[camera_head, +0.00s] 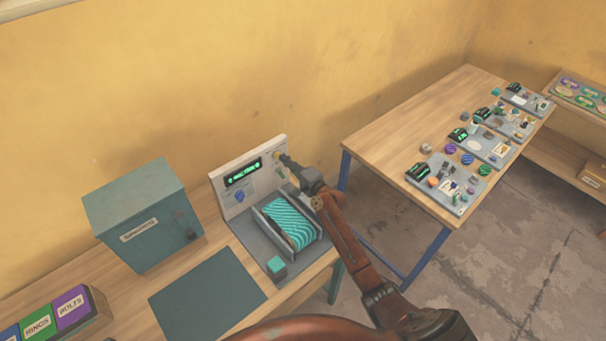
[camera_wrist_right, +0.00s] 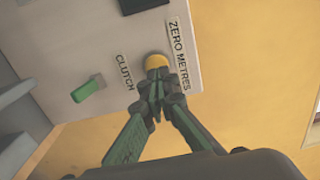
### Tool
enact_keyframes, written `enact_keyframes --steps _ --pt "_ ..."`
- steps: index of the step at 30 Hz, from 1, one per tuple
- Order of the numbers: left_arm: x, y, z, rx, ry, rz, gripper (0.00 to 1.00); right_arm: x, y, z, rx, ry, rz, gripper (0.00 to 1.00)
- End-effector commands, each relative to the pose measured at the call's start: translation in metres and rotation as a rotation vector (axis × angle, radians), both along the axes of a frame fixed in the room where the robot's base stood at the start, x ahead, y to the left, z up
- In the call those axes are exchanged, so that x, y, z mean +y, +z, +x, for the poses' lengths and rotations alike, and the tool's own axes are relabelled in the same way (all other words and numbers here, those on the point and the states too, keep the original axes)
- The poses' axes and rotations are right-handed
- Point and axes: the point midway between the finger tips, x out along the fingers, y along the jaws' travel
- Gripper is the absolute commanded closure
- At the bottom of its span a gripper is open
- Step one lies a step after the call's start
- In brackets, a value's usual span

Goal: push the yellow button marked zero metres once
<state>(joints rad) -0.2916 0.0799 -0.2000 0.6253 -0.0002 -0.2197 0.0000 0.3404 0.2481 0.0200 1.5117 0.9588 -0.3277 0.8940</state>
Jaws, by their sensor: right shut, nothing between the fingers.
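The yellow button (camera_wrist_right: 156,61) sits on a pale upright panel beside the label ZERO METRES (camera_wrist_right: 179,55), in the right wrist view. My right gripper (camera_wrist_right: 158,80) is shut and empty. Its fingertips overlap the lower edge of the button; I cannot tell whether they touch it or whether it is pressed in. In the head view my right gripper (camera_head: 284,159) is at the upper right of the machine's panel (camera_head: 231,205) and largely hides the button. My left gripper is not in view.
A green clutch switch (camera_wrist_right: 88,89) is on the same panel. The machine has a lit display (camera_head: 242,173), a teal striped roll (camera_head: 290,223) and a teal block (camera_head: 276,267). A teal cabinet (camera_head: 140,210) stands left. Another table (camera_head: 393,130) holds several devices.

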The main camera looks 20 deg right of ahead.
Motion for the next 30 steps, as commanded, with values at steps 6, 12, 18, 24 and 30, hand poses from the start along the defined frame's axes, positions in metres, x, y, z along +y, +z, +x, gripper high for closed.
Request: enact_keyframes --steps 6,12,18,24,30 --pt "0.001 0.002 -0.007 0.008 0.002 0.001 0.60 -0.015 -0.006 -0.047 0.007 0.000 -0.003 1.00" --pt "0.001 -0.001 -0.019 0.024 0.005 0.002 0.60 -0.023 -0.006 -0.084 0.009 0.004 -0.002 1.00" --pt "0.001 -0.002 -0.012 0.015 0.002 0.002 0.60 -0.029 -0.005 -0.103 0.008 0.003 -0.003 1.00" --pt "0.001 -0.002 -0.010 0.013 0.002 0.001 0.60 -0.030 -0.005 -0.107 0.008 0.003 -0.003 1.00" --pt "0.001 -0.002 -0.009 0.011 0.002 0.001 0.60 -0.030 -0.005 -0.106 0.009 0.003 -0.002 1.00"
